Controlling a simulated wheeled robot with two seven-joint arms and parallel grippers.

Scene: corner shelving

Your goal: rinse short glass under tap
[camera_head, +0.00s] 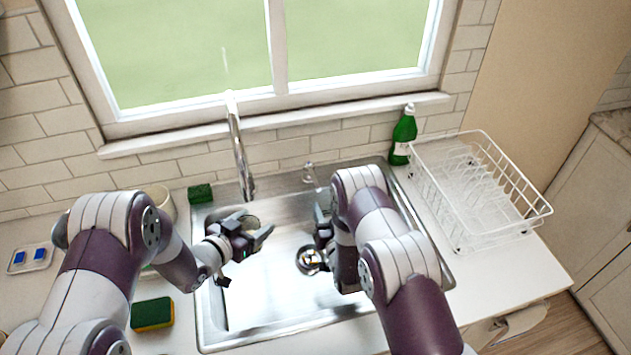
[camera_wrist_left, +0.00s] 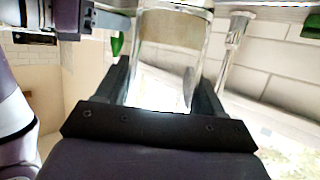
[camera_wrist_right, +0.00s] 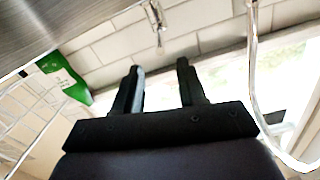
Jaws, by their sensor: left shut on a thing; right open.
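My left gripper (camera_head: 256,236) is over the left part of the sink (camera_head: 290,297). It is shut on a clear short glass (camera_wrist_left: 165,65), which fills the space between its fingers in the left wrist view. In the head view the glass is mostly hidden by the gripper. The tap (camera_head: 240,155) rises behind the sink, its spout end just behind and above the left gripper; it also shows in the left wrist view (camera_wrist_left: 234,45). My right gripper (camera_head: 322,225) is over the right part of the sink, open and empty, its fingers apart in the right wrist view (camera_wrist_right: 160,85).
A green bottle (camera_head: 403,136) and a white dish rack (camera_head: 480,195) stand right of the sink. A green sponge (camera_head: 200,194) lies at the sink's back left corner, another sponge (camera_head: 152,314) at front left. A small tray (camera_head: 30,258) is far left.

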